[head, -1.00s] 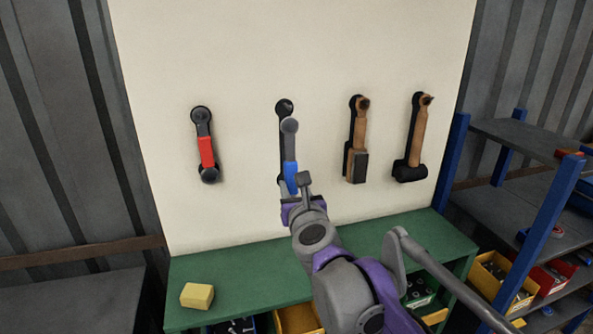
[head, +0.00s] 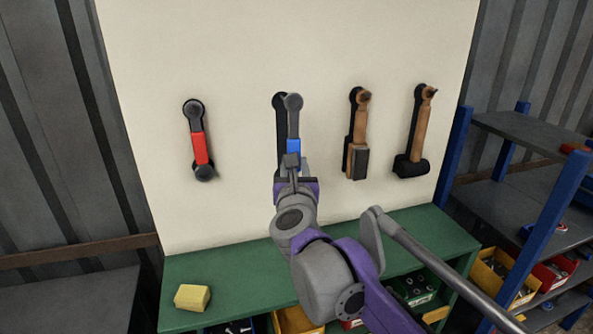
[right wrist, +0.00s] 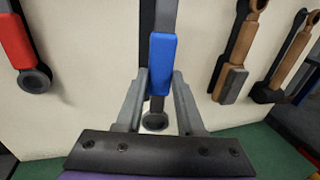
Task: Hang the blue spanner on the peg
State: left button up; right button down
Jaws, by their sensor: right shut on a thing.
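The blue spanner (head: 293,125) is upright in front of the pale board, its grey ring end at the top and its blue grip below. Its head slightly overlaps the right side of a black spanner-shaped outline (head: 279,110). My right gripper (head: 291,165) is shut on the lower part of the spanner; in the right wrist view the fingers (right wrist: 160,80) flank the blue grip (right wrist: 161,62), with the lower ring showing between them. The peg is hidden behind the spanner's head, and I cannot tell whether they touch. My left gripper is not in view.
A red spanner (head: 199,145) hangs to the left; two wooden-handled hammers (head: 359,135) (head: 421,130) hang to the right. A green bench (head: 235,272) below bears a yellow block (head: 192,297). A blue-framed shelf (head: 545,225) stands at the right.

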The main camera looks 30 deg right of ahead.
jog(key=w, duration=0.2)
jog(key=w+d, duration=0.1)
jog(key=w, duration=0.1)
jog(key=w+f+b, duration=0.1)
jog(key=w, duration=0.1)
jog(key=shift+w+d, duration=0.3)
jog(key=shift+w, duration=0.05)
jog(key=shift+w+f, duration=0.1)
jog(key=shift+f, duration=0.2)
dwell(0.4)
dwell(0.3)
jog(key=shift+c, duration=2.2)
grip_release()
jog(key=v, duration=1.1)
